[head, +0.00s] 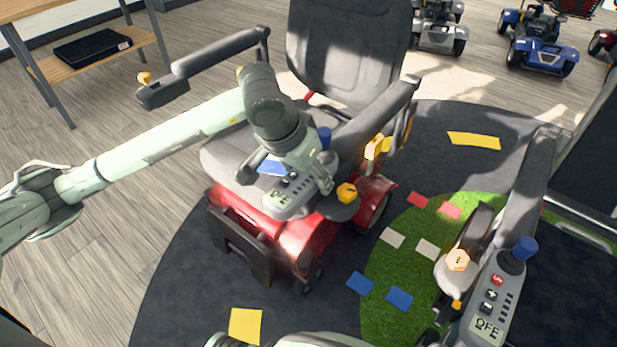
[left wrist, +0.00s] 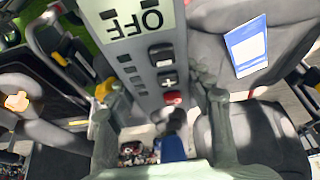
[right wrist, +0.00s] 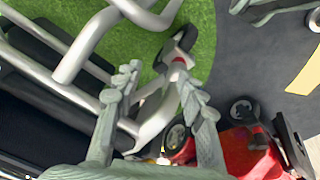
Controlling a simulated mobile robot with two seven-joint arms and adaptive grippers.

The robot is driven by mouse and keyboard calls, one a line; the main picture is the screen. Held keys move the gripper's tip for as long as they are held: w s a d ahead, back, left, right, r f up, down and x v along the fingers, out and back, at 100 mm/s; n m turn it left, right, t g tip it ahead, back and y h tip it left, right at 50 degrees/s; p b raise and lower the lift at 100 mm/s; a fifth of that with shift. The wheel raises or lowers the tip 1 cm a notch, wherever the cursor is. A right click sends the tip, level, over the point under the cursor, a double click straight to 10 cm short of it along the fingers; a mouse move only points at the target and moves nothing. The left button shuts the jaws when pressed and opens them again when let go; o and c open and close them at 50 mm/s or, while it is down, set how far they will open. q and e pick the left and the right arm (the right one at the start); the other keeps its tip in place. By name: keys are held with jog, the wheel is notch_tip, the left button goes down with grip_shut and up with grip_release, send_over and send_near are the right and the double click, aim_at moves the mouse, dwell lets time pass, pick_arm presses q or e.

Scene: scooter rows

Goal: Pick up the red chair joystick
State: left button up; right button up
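The red chair (head: 268,232) is a grey-seated power chair with a red base, in the middle of the head view. Its joystick has a blue knob (head: 324,138) rising from a grey control panel (head: 288,198) marked OFF. My left gripper (head: 320,174) is over this panel, beside the knob. In the left wrist view the blue knob (left wrist: 173,148) shows low in the picture, between the spread fingers of my left gripper (left wrist: 158,102); contact cannot be told. My right gripper (right wrist: 158,85) is open and empty, above chair tubing and grass; its fingers are hidden in the head view.
A second, dark chair at right has its own blue joystick knob (head: 525,248) and panel (head: 488,305). The red chair's armrest (head: 375,115) stands close to my left gripper. A wooden shelf (head: 90,62) is at upper left. Scooters (head: 543,42) stand behind.

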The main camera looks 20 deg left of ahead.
pick_arm(q)
grip_shut()
jog(key=shift+r, duration=0.1)
jog(key=shift+r, duration=0.15)
